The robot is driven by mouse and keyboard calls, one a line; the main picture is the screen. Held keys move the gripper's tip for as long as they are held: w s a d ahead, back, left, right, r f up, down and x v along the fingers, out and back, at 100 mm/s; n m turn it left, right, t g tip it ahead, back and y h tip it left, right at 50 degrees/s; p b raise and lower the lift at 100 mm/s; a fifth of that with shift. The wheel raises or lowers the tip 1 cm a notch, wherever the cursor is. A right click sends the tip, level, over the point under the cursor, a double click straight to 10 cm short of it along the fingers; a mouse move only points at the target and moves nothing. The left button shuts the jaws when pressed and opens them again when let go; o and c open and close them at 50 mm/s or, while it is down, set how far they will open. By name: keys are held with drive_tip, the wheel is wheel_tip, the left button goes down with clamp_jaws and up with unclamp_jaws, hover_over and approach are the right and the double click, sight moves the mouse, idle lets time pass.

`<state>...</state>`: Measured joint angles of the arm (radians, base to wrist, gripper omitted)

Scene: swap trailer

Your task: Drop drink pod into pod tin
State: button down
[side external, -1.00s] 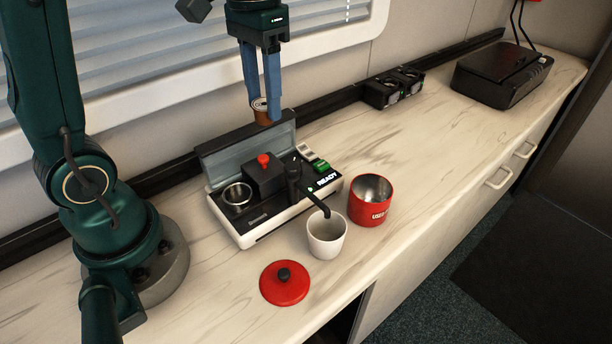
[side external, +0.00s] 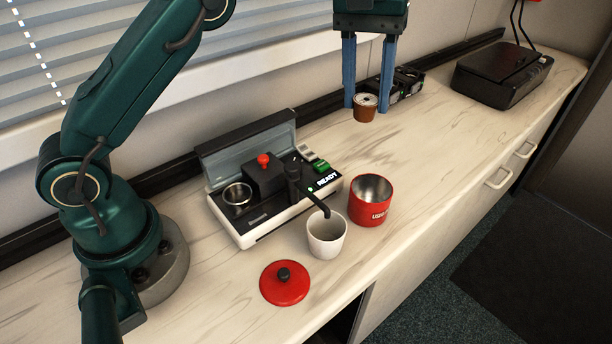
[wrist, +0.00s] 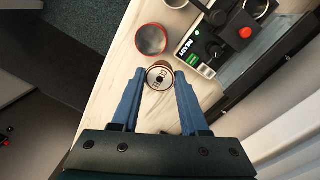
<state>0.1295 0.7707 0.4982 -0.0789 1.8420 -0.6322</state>
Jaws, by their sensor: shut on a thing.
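The drink pod (side external: 364,110) is a small brown cup with a pale printed lid. My gripper (side external: 367,103) is shut on it, with one blue finger on each side, and holds it lid up above the counter. In the wrist view the pod (wrist: 160,76) sits between the fingertips. The pod tin (side external: 370,205) is an open red can with a bare metal inside, standing on the counter below and in front of the pod. It also shows in the wrist view (wrist: 151,40), just beyond the pod. Its red lid (side external: 285,284) with a black knob lies apart on the counter.
A coffee machine (side external: 262,222) showing READY, with its rear cover open, stands left of the tin. A white cup (side external: 326,236) is under its spout, close to the tin. Black boxes (side external: 500,75) stand at the back right. The counter's right middle is clear.

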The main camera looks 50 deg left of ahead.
drive_tip(key=shift+m, duration=0.5)
drive_tip(key=shift+w+d+f, duration=0.1)
drive_tip(key=shift+d+f, duration=0.55)
drive_tip(key=shift+d, duration=0.25)
drive_tip(key=shift+w+d+f, duration=0.1)
drive_tip(key=shift+d+f, duration=0.55)
drive_tip(key=shift+d, duration=0.2)
drive_tip(key=shift+f, duration=4.85)
drive_tip(key=shift+c, duration=1.7)
unclamp_jaws()
